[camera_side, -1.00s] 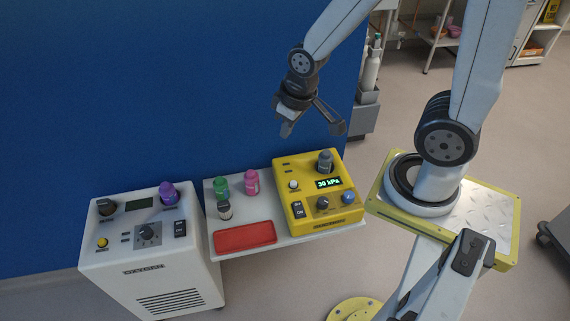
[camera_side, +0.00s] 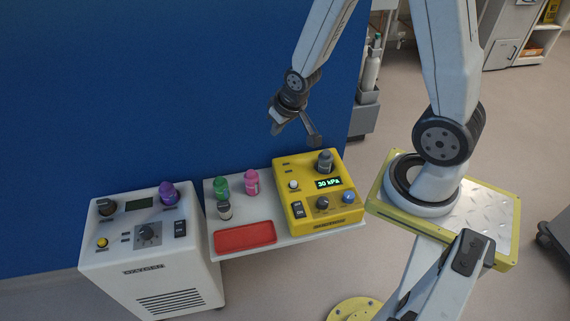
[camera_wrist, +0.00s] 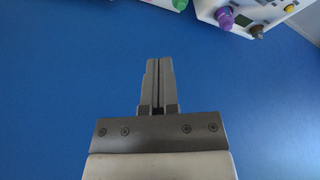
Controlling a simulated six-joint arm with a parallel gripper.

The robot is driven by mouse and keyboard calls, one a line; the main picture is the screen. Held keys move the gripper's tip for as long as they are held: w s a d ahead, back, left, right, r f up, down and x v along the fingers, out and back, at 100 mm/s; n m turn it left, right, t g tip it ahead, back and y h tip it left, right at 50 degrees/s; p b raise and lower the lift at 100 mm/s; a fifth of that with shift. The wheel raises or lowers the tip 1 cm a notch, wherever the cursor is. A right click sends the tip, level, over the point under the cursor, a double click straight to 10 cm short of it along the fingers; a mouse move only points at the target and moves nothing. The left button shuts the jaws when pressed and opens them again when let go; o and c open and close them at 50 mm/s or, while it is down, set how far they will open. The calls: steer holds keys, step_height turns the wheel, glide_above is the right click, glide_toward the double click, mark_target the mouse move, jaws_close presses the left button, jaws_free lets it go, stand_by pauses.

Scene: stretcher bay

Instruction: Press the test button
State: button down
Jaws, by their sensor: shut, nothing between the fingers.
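The yellow pump unit (camera_side: 311,218) stands on the white shelf and reads 30 kPa. On its top are a small white button (camera_side: 294,185), a blue round control (camera_side: 348,197), a dark knob (camera_side: 323,203) and a rocker switch (camera_side: 298,210). Their labels are too small to read, so I cannot tell which is the test button. The white cabinet at left carries a yellow button (camera_side: 102,242), also visible in the wrist view (camera_wrist: 291,8). My gripper (camera_side: 316,140) is shut and empty, in the air above the pump unit; its fingers (camera_wrist: 159,62) lie together in the wrist view.
Green (camera_side: 221,187) and pink (camera_side: 252,182) bottles and a dark-capped jar (camera_side: 225,210) stand left of the pump unit, behind a red tray (camera_side: 245,236). A blue wall (camera_side: 150,90) stands behind.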

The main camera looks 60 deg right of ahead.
steer(key=w+d+f+m+t, duration=0.25)
steer(key=d+f, duration=0.35)
steer(key=f, duration=0.3)
steer(key=m+t, duration=0.2)
steer(key=m, duration=0.4)
glide_above(295, 184)
step_height(295, 184, down, 10)
steer(key=shift+f+h, duration=0.15)
steer(key=shift+h, duration=0.25)
steer(key=shift+n, duration=0.25)
steer(key=shift+f, duration=0.15)
steer(key=shift+f, duration=4.25)
